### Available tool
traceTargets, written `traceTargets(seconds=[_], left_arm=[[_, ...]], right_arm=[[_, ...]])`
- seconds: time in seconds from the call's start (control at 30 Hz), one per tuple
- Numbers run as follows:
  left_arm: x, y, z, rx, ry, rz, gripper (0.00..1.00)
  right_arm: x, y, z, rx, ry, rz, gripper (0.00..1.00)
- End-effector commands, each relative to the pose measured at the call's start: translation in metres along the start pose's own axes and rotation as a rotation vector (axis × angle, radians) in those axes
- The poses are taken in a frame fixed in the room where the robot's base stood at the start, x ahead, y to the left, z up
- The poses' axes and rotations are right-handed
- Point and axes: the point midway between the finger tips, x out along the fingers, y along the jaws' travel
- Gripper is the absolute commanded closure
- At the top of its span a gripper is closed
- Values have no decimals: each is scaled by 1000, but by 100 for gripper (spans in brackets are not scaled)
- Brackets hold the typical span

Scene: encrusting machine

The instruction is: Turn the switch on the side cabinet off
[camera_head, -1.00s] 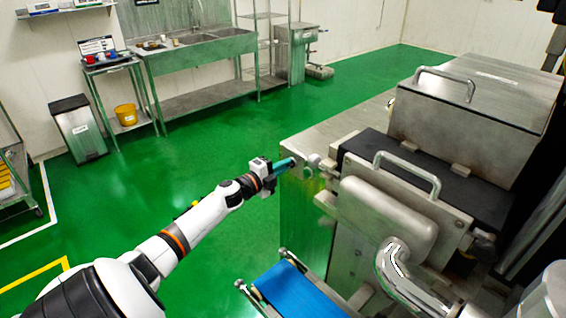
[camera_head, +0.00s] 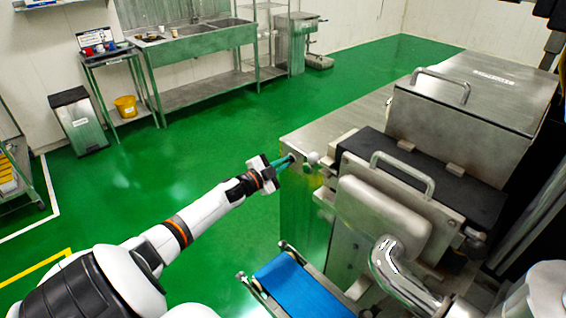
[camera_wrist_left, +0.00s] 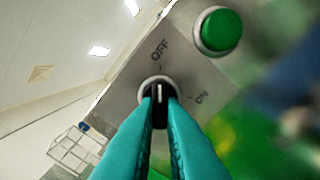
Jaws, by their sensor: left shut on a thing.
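The switch (camera_wrist_left: 159,92) is a black knob with a white pointer line in a silver ring on the side cabinet's grey panel (camera_wrist_left: 127,75). In the left wrist view OFF is printed above it and ON to its right. The pointer line stands upright in the picture, toward the OFF side. My left gripper (camera_head: 292,159) is at the cabinet's near left face in the head view. Its teal fingers (camera_wrist_left: 160,108) are shut on the knob, one on each side, and hide its lower part. My right gripper is not in view.
A green button (camera_wrist_left: 221,31) sits on the same panel, right of and above the switch. The machine's blue conveyor belt (camera_head: 300,290) lies below my left arm. A sink table (camera_head: 190,50) stands at the back. Green floor (camera_head: 215,150) is clear left of the cabinet.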

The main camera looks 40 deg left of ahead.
Motion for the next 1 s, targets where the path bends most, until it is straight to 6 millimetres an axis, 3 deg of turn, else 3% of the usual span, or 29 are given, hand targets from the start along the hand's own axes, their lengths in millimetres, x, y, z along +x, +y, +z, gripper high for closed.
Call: traceTargets(seconds=[0.4, 0.43, 0.57, 0.87, 1.0], left_arm=[[0, -1, -1, -11, 2, -1, 100], [0, -1, -1, -11, 2, -1, 89], [0, -1, -1, -10, 1, -1, 69], [-1, -1, 0, -8, 1, -1, 69], [-10, -2, -2, -7, 2, -2, 69]], right_arm=[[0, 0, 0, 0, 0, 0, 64], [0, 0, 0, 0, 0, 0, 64], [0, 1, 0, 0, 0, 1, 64], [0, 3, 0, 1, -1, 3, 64], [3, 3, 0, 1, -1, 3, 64]])
